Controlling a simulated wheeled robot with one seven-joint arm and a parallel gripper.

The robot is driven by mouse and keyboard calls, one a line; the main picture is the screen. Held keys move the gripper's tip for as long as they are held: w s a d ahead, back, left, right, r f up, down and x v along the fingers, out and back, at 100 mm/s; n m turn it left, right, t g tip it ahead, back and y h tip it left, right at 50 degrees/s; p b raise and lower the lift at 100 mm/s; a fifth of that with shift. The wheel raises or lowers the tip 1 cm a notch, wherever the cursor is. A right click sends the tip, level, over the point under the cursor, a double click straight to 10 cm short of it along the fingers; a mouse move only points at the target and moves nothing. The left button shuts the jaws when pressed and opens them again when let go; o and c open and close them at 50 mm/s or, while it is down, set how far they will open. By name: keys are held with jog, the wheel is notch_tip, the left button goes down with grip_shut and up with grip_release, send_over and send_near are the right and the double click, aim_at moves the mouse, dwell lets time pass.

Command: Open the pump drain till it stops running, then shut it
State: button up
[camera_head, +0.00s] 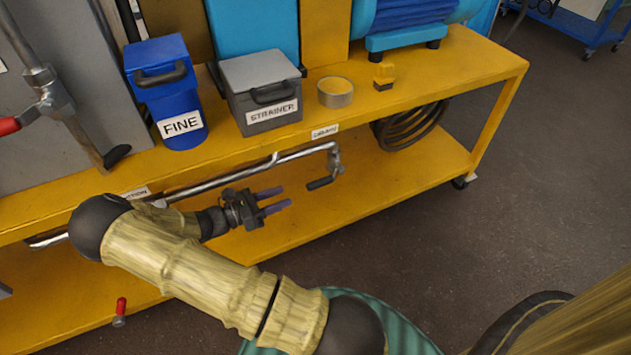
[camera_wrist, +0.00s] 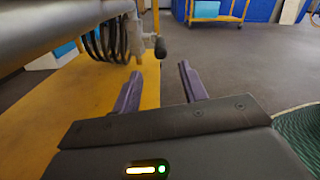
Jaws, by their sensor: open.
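A metal pipe (camera_head: 250,172) runs under the top deck of a yellow cart and ends at the right in a small valve (camera_head: 334,158) with a black lever (camera_head: 320,184). No label reading drain is legible. My gripper (camera_head: 284,198) is open and empty, below the pipe and left of the lever, pointing towards it. In the wrist view, the valve (camera_wrist: 138,35) and black lever end (camera_wrist: 160,48) show beyond the open fingers (camera_wrist: 160,76), apart from them. I cannot see any liquid running. A red-handled fitting (camera_head: 120,312) shows at the lower left.
The yellow cart (camera_head: 480,80) carries a blue FINE bin (camera_head: 168,95), a grey STRAINER box (camera_head: 262,75), a round tin (camera_head: 335,95) and a blue machine (camera_head: 405,38).

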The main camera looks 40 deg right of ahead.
aim_at(318, 183)
jog(key=shift+d, duration=0.15)
jog(key=b+x, duration=0.4)
jog(key=x, duration=0.6)
jog(key=shift+d+f, duration=0.15)
jog(key=shift+d, duration=0.1)
jog(key=shift+s+d+b, duration=0.2)
jog(key=shift+d+b, duration=0.1)
jog(key=shift+d, duration=0.3)
grip_shut()
